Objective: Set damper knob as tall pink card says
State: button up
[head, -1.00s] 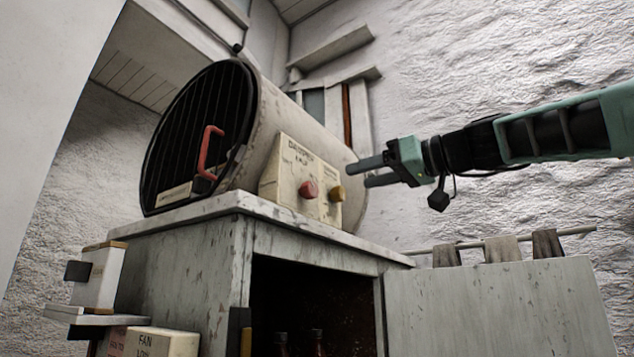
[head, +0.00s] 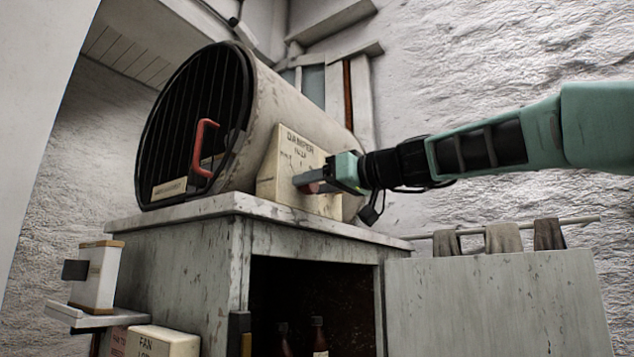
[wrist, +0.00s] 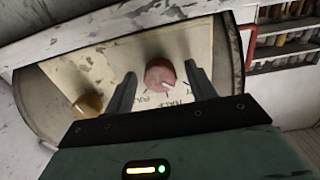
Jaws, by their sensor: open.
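The red damper knob (wrist: 157,72) sits on the cream panel (wrist: 120,50) of the round drum. In the wrist view its white mark points down and right, toward the lettering that reads HALF. FULL is partly readable to one side of it. My gripper (wrist: 161,77) is open, with one finger on each side of the knob; contact is not clear. In the head view my gripper (head: 310,181) reaches the panel from the right and mostly hides the knob.
A yellow knob (wrist: 88,105) is beside the red one, outside my fingers. The drum (head: 262,105) rests on a worn cabinet (head: 185,255) with an open door (head: 490,300) and bottles inside.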

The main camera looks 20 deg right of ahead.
jog(key=c, duration=1)
jog(key=shift+m, duration=0.3)
jog(key=m+b, duration=0.2)
jog(key=m, duration=0.1)
jog(key=shift+f+m+b, duration=0.15)
jog(key=shift+m+b, duration=0.15)
jog(key=m+b, duration=0.1)
jog(key=m, duration=1.2)
jog(key=shift+m+p, duration=0.3)
jog(key=shift+p, duration=0.05)
